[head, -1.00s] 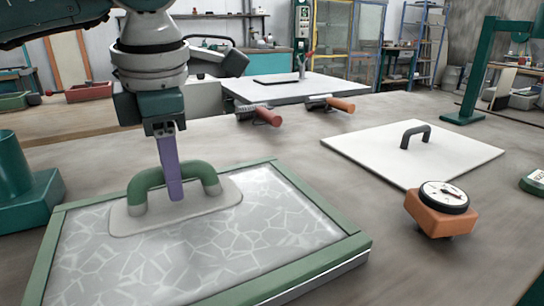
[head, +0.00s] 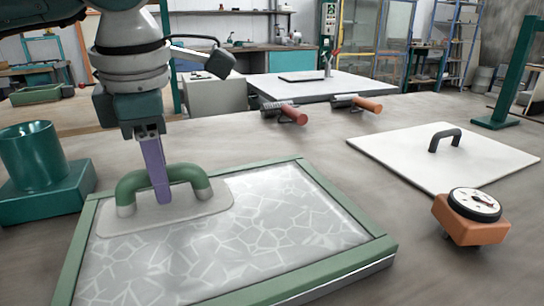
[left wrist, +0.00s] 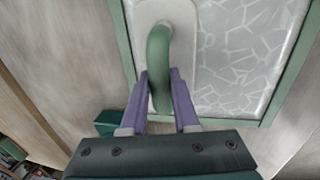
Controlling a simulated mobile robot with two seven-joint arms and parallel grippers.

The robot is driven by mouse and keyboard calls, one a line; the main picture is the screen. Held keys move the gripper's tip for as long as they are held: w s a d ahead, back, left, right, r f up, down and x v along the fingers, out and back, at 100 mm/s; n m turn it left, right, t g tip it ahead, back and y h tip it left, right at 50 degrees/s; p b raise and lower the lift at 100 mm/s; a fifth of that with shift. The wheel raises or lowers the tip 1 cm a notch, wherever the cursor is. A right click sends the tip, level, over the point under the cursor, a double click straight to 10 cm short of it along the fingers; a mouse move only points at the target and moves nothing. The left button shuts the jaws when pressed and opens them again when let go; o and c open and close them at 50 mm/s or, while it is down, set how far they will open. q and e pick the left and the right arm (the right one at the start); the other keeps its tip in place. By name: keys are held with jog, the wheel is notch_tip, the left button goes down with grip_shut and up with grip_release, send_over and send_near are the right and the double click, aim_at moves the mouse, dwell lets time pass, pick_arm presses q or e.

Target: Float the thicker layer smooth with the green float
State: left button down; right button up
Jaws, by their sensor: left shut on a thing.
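The green float (head: 212,193) has a green arched handle on a pale flat plate. It lies flat on the grey layer (head: 265,225), which is marked with pale web-like lines inside a green-framed tray (head: 340,202). The float is at the back left of the tray. My left gripper (head: 162,197), with purple fingers, is shut on the float's handle from above. In the left wrist view the two fingers (left wrist: 160,78) stand on either side of the green handle (left wrist: 158,55). The plate's far underside is hidden. My right gripper is not in view.
A teal cup on a block (head: 35,160) stands left of the tray. An orange dial gauge (head: 472,228) and a white board with a dark handle (head: 400,165) are at the right. Two rollers, red-handled (head: 292,115) and orange-handled (head: 367,104), lie behind. Bare table lies between tray and board.

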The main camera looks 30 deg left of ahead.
pick_arm(q)
notch_tip(320, 180, up, 7)
jog(key=p, duration=0.5)
dwell(0.3)
jog(key=s+d+r+m+h+p, duration=0.1)
jog(key=d+r+m+p, duration=0.35)
jog(key=r+m, duration=0.4)
jog(key=s+d+r+m+g+h+p, duration=0.1)
jog(key=d+r+m+h+p, duration=0.15)
jog(key=r+m+p, duration=0.55)
jog(key=d+r+m+p, duration=0.1)
jog(key=d+r+m, duration=0.45)
jog(key=m, duration=0.55)
jog(key=s+r+p, duration=0.3)
jog(key=r+p, duration=1.5)
jog(key=p, duration=0.1)
jog(key=s+a+r+p, duration=0.1)
jog(key=s+r+p, duration=0.2)
jog(key=r+p, duration=1.5)
jog(key=shift+p, duration=0.5)
